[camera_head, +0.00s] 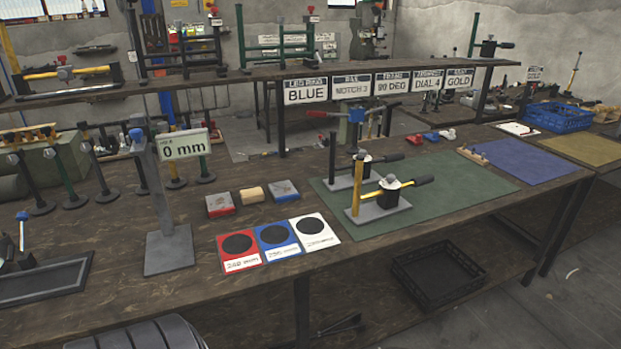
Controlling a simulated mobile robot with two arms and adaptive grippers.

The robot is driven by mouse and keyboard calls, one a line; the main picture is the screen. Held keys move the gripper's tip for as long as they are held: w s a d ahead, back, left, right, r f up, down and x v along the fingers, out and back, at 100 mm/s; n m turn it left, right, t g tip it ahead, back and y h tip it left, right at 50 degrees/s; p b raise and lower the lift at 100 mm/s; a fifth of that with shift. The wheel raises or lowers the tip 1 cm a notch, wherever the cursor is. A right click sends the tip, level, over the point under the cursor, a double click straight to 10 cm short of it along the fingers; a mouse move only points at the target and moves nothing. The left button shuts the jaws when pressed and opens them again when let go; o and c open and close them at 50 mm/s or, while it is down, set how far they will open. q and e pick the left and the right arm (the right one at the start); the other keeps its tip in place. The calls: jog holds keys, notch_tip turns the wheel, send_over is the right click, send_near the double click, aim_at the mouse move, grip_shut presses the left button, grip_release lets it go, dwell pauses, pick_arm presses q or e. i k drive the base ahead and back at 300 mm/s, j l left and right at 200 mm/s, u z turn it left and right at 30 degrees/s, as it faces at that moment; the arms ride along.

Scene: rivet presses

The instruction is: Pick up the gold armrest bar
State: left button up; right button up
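No thing can be told for certain as the gold armrest bar. A yellow-gold horizontal bar (66,73) lies across a black stand on the upper shelf at far left, with a red knob above it. A sign reading GOLD (460,80) hangs at the right of the shelf's front row of signs. Neither my left nor my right gripper shows in the head view.
The wooden bench (350,255) holds a grey post with a "0 mm" sign (184,144), red, blue and white cards (274,257), and small blocks. A green mat (465,180), blue mat (525,162) and blue crate (559,117) lie right. A black crate (430,275) sits below.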

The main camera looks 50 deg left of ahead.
aim_at(389, 203)
jog(key=u, duration=1.25)
